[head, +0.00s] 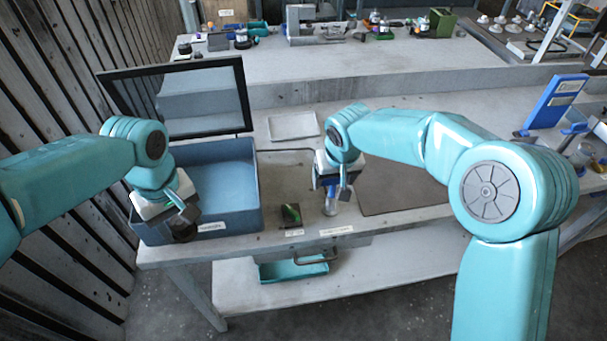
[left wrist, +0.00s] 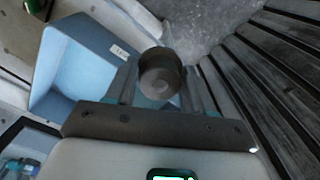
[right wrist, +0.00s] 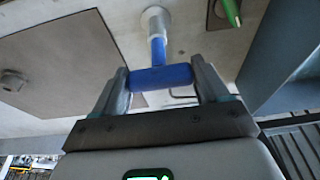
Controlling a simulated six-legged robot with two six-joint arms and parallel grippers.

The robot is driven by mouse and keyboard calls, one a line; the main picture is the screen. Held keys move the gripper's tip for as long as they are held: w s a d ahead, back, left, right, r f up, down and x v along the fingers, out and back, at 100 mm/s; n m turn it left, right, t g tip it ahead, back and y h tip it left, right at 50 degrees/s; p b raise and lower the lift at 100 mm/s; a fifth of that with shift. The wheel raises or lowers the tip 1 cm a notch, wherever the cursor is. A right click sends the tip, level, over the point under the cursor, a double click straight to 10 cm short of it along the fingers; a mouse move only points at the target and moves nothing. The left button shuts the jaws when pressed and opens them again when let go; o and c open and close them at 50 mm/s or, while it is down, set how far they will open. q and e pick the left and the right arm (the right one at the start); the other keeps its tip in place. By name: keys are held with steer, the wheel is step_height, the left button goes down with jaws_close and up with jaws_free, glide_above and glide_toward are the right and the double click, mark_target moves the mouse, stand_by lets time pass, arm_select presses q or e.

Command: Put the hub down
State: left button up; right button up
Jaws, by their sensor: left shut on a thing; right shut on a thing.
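A dark round, stepped cylinder, apparently the hub (left wrist: 161,72), is between the fingers of my left gripper (left wrist: 162,88). In the head view the hub (head: 183,230) hangs below the left gripper (head: 180,208), in front of or over the near wall of the blue box (head: 215,230); I cannot tell its exact height. My right gripper (right wrist: 162,80) is shut on the blue crossbar of a T-handled tool (right wrist: 162,77). The tool's pale cylindrical end points down to the bench. In the head view the tool (head: 331,200) stands upright below the right gripper (head: 333,188).
The box's framed clear lid (head: 190,95) stands open behind it. A small green-and-dark object (head: 291,214) lies near the bench's front edge between the grippers. A grey tray (head: 293,126) and a brown mat (head: 400,190) are farther back and right. A blue stand (head: 555,102) is at right.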

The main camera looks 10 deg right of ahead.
arm_select(q)
steer(key=shift+s+n, duration=0.1)
steer(key=shift+n, duration=0.2)
steer(key=w+a+r+n, duration=0.3)
steer(key=w+n, duration=0.4)
steer(key=w, duration=0.2)
steer(key=shift+n, duration=0.7)
steer(key=w+f, duration=0.1)
steer(key=f, duration=0.2)
steer(key=w+a+f, duration=0.1)
steer(key=f, duration=0.2)
steer(key=w+a+f, duration=0.1)
steer(key=f, duration=0.2)
steer(key=shift+w+a+f, duration=0.25)
steer(key=shift+w+f, duration=0.05)
steer(key=shift+f, duration=0.1)
step_height(320, 180, down, 6)
steer(key=shift+r, duration=0.1)
steer(key=shift+f, duration=0.2)
